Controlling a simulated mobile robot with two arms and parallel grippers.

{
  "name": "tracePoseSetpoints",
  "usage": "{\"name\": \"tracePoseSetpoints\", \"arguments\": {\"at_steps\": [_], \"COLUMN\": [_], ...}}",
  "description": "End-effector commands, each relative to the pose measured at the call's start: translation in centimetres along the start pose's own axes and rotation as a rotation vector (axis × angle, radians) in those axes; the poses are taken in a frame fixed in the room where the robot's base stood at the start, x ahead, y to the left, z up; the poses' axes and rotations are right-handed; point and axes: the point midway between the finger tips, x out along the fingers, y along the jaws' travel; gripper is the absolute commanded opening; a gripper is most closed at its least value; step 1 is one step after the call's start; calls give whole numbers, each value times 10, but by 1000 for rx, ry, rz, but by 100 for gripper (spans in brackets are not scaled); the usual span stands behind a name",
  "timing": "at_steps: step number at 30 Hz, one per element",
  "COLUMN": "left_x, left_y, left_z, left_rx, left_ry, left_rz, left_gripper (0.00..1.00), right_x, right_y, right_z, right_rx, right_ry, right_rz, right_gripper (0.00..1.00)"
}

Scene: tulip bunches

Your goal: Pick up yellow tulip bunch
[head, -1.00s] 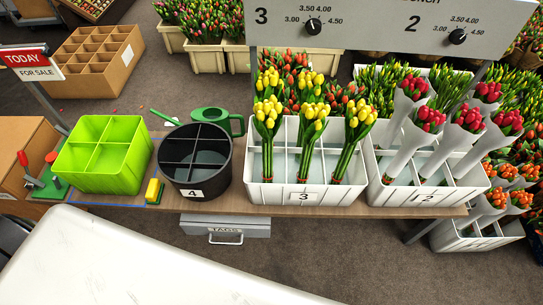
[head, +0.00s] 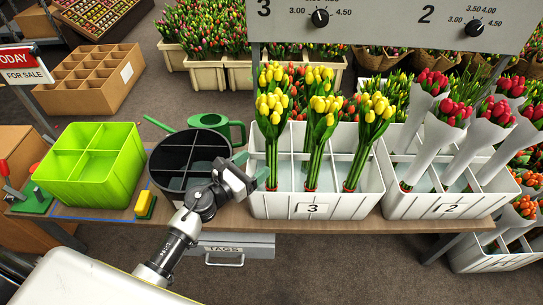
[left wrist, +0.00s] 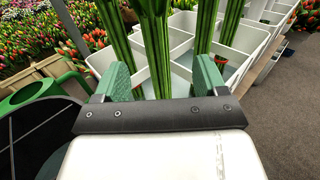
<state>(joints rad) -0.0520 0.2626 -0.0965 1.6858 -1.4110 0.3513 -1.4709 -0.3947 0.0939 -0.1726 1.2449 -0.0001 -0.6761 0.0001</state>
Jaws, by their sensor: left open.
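Several yellow tulip bunches stand upright in the white crate marked 3 (head: 283,209): a left one (head: 272,110), a middle one (head: 323,112) and a right one (head: 374,110), with more yellow heads behind. My left gripper (head: 253,168) is open at the crate's left front, just left of the left bunch's stems. In the left wrist view, green stems (left wrist: 158,50) rise in the gap beyond my open green fingers (left wrist: 163,80), with other stems to either side. Whether any stems are between the fingertips I cannot tell. The flower heads are out of that view. My right gripper is not in view.
A black divided bucket (head: 163,170) stands left of the crate, partly behind my arm, with a green watering can (head: 218,124) behind it. A lime green divided bin (head: 92,165) is further left. The crate marked 2 (head: 450,209) holds wrapped red tulips on the right.

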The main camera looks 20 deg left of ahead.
Motion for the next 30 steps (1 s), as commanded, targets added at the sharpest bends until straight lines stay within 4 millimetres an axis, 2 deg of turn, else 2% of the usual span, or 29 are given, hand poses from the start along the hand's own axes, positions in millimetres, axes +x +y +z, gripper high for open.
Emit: {"name": "tracePoseSetpoints", "arguments": {"at_steps": [4,13,21,30], "left_x": [26,53,90,94], "left_y": [0,2,5,5], "left_z": [2,1,0,-1], "left_rx": [-3,-7,-8,-8], "left_ry": [-3,-2,-1,1], "left_rz": [0,1,2,2], "left_gripper": [72,72,72,72], "right_x": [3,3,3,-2], "right_y": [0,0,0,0], "right_z": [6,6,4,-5], "right_rx": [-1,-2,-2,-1], "right_ry": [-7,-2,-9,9], "right_rz": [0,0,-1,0], "right_gripper": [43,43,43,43]}}
